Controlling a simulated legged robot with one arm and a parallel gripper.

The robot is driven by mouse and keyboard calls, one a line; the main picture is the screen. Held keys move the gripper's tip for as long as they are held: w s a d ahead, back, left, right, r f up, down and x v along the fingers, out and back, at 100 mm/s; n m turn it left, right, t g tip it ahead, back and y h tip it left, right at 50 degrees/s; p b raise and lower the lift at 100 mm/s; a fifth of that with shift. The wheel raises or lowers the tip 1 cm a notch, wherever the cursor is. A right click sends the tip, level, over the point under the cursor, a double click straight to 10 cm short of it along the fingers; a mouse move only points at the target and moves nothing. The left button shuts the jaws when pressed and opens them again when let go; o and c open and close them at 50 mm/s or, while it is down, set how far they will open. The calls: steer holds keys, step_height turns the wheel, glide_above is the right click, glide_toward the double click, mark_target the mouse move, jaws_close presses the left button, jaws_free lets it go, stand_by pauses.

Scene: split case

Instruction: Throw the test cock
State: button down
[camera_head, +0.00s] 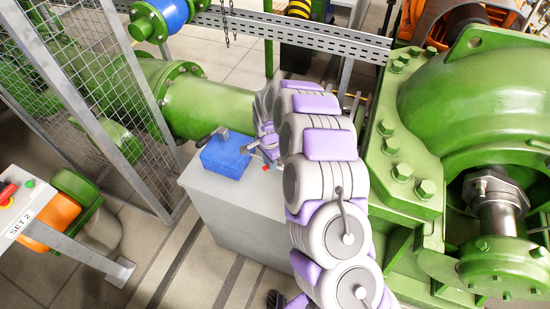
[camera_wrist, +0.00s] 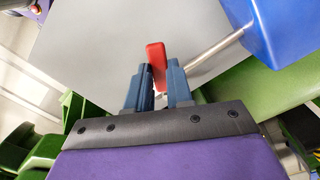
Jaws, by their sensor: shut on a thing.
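The test cock shows a red lever (camera_wrist: 156,62) at the end of a thin silver pipe (camera_wrist: 208,55) that comes out of a blue block (camera_wrist: 285,30). My gripper (camera_wrist: 162,78) has its two blue-grey fingers on either side of the red lever, shut on it. In the head view the blue block (camera_head: 226,157) sits on a grey pedestal (camera_head: 232,200), and my gripper (camera_head: 264,160) is just right of it. Only a small bit of red shows there; my arm and gripper hide most of the cock.
A large green pump casing (camera_head: 470,100) with bolts stands to the right, close to my arm. A green pipe (camera_head: 208,108) runs behind the pedestal. A mesh guard (camera_head: 95,75) and a SET 2 panel (camera_head: 22,210) are at left. Floor is open in front left of the pedestal.

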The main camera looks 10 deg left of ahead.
steer(key=shift+w+a+m+p, duration=0.25)
steer(key=shift+w+m+p, duration=0.75)
steer(key=shift+m, duration=0.95)
steer(key=shift+w+a+m+p, duration=0.2)
steer(key=shift+w+m+p, duration=0.75)
steer(key=shift+m, duration=1.05)
steer(key=shift+w+a+m+p, duration=0.25)
steer(key=shift+w+m+p, duration=0.45)
steer(key=shift+m+p, duration=0.9)
steer(key=shift+m+b, duration=0.35)
steer(key=shift+m, duration=0.1)
steer(key=c, duration=1)
jaws_free()
step_height(320, 180, up, 17)
steer(key=shift+r, duration=0.15)
